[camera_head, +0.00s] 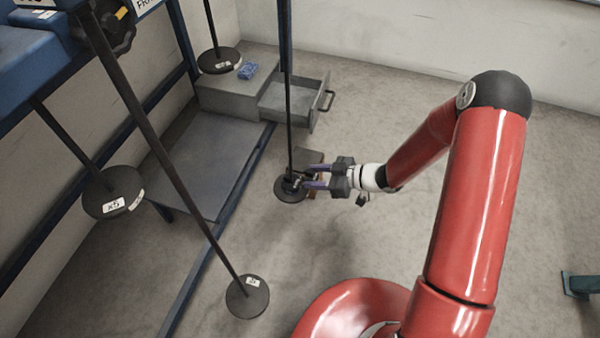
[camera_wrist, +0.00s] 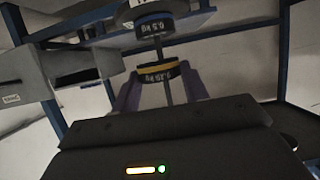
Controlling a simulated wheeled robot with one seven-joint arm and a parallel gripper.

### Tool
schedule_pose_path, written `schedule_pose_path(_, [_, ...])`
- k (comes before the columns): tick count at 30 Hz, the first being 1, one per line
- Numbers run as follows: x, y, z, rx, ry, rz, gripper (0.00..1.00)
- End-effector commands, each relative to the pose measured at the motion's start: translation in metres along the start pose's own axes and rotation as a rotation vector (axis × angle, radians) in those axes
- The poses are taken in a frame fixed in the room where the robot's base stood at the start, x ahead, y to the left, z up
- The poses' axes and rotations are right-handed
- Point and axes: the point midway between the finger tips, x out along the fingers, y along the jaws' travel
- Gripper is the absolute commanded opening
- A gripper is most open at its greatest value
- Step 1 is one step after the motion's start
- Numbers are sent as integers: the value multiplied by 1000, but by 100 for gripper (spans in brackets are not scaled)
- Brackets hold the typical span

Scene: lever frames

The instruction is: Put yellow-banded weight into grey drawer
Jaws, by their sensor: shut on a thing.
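The yellow-banded weight (camera_wrist: 159,74), a small dark disc, sits between the purple fingers of my gripper (camera_wrist: 160,82) in the wrist view. My gripper is shut on it. In the head view my gripper (camera_head: 304,178) is at the hanger disc (camera_head: 290,191) at the foot of a hanging rod; I cannot make out the yellow band there. The grey drawer (camera_head: 291,99) stands open and looks empty, with its handle to the right. It also shows in the wrist view (camera_wrist: 85,64), at the left.
A larger 0.5 kg weight (camera_wrist: 155,25) shows beyond the held one. Other hanging discs (camera_head: 113,204) and (camera_head: 247,297) stand left and front. Floor right of the drawer is clear.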

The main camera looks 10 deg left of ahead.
Motion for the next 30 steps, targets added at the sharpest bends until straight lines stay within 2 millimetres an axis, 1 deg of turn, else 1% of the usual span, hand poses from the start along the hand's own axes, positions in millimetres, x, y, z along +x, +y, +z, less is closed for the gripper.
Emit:
schedule_pose_path(1, [-14, 2, 5, 2, -2, 6, 22])
schedule_pose_path(6, [-56, 1, 22, 2, 0, 5, 22])
schedule_pose_path(9, [-77, 1, 31, 1, 0, 3, 22])
schedule_pose_path(12, [-94, 0, 38, 2, -1, 3, 22])
schedule_pose_path(15, [-105, 0, 43, 1, 0, 2, 22])
schedule_pose_path(18, [-111, 0, 45, 1, 0, 0, 22])
schedule_pose_path(30, [-117, 0, 40, 0, 0, -1, 22])
